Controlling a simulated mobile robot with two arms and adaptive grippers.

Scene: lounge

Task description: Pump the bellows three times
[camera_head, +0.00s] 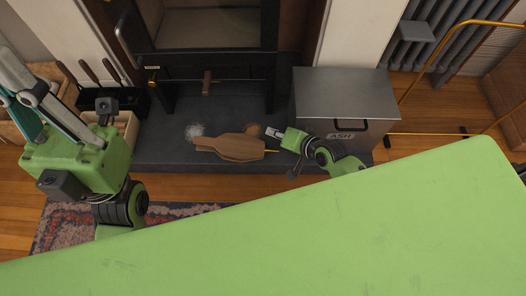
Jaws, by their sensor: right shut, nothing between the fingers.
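The bellows (236,147), light brown wood, lie flat on the dark hearth in front of the stove, with their narrow yellowish end pointing right. My right gripper (272,132) is shut and empty. It is just above and right of the bellows' body in the picture, close to the narrow end; I cannot tell if it touches them. My left arm is folded up at the left; its gripper cannot be made out.
A grey metal ash box (345,97) stands right of the bellows, close to my right arm. The stove (205,60) is behind. A whitish pile (194,131) lies on the hearth (170,155). Fire tools (100,75) stand at the left, a brass rail (432,60) at the right.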

